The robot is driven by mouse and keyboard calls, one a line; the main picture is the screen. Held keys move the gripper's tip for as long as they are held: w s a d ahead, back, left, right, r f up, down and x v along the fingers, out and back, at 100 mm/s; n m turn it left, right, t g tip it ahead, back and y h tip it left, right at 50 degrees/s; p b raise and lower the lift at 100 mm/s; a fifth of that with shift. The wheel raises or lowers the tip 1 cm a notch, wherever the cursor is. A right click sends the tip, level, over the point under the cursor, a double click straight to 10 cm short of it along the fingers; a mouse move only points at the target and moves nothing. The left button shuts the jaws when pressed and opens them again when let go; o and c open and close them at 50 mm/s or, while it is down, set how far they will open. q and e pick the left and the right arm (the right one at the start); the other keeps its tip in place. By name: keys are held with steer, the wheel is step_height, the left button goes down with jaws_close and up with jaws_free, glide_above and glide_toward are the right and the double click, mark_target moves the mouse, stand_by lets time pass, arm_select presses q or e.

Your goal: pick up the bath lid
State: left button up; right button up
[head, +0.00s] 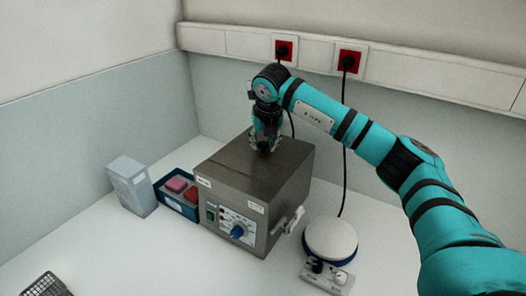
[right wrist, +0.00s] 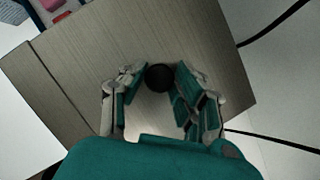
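The bath lid (head: 234,164) is the flat grey metal top of a box-shaped bath (head: 225,203) with a front dial; its brushed surface fills much of the right wrist view (right wrist: 102,48). A round black knob (right wrist: 160,77) stands on the lid. My right gripper (head: 266,146) points down over the lid, its fingers on either side of the knob. In the right wrist view the right gripper (right wrist: 160,72) is open, with the knob between its fingertips and narrow gaps beside it. My left gripper is not in view.
A blue tray (head: 174,204) with pink and red blocks and a pale box (head: 132,186) stand left of the bath. A round-topped hotplate device (head: 330,240) stands to the right, its cable running up the wall. A dark wire basket (head: 46,285) is at front left.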

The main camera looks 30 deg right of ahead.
mark_target(263, 144)
steer(key=c, duration=0.5)
steer(key=shift+r, duration=0.1)
steer(key=shift+c, duration=0.2)
steer(key=shift+w+r+b, duration=0.1)
steer(key=shift+r+b, duration=0.4)
steer(key=shift+r, duration=0.05)
step_height(263, 144, up, 2)
steer(key=shift+r+b, duration=0.1)
steer(key=shift+b, duration=0.65)
steer(key=s+a+b, duration=0.1)
steer(key=s, duration=0.3)
steer(key=s+a+r+b, duration=0.1)
steer(key=s+a+b, duration=0.1)
steer(key=s, duration=0.3)
steer(key=s+a+b, duration=0.2)
steer(key=s, duration=0.3)
steer(key=shift+s+a+r, duration=0.15)
steer(key=shift+a+r, duration=0.1)
steer(key=shift+s+r, duration=0.1)
steer(key=shift+s, duration=0.15)
steer(key=shift+s+a+r, duration=0.1)
steer(key=shift+s+r, duration=0.05)
steer(key=shift+r, duration=0.05)
steer(key=shift+r+p, duration=0.7)
steer(key=shift+r, duration=0.05)
